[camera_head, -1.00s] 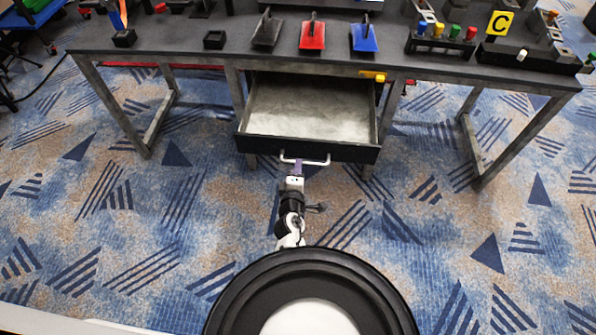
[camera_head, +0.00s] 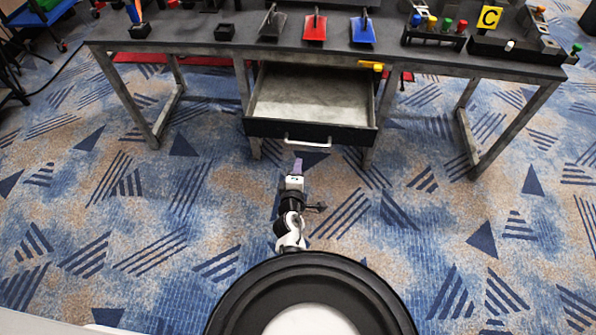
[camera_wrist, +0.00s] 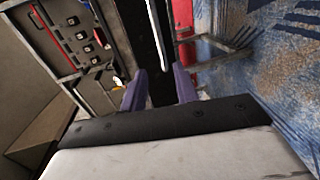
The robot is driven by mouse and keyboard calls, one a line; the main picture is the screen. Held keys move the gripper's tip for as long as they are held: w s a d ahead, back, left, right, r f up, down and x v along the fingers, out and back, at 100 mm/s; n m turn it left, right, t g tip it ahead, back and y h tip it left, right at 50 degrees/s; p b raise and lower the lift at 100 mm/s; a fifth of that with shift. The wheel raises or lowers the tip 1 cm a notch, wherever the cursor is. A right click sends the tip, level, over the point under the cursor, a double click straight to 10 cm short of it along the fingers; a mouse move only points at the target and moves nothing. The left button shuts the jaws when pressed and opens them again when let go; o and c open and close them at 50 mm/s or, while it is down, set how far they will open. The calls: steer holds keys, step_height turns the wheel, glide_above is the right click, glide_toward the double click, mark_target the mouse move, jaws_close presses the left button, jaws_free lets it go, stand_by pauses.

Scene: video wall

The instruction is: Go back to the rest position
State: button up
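My gripper (camera_head: 298,165) is in front of the desk, above the carpet, a short way off the open drawer's handle. In the wrist view its two purple fingers (camera_wrist: 160,88) stand apart with nothing between them. The drawer (camera_head: 312,97) under the desk is pulled out and looks empty. Its pale bar handle (camera_head: 308,143) is on the black front panel. In the wrist view the handle (camera_wrist: 158,40) shows as a light bar beyond the fingertips, clear of them.
A yellow piece (camera_head: 371,66) is by the drawer's right edge. Desk legs stand at both sides. The carpet (camera_head: 420,230) around me is clear.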

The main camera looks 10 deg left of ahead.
steer(key=shift+s, duration=0.4)
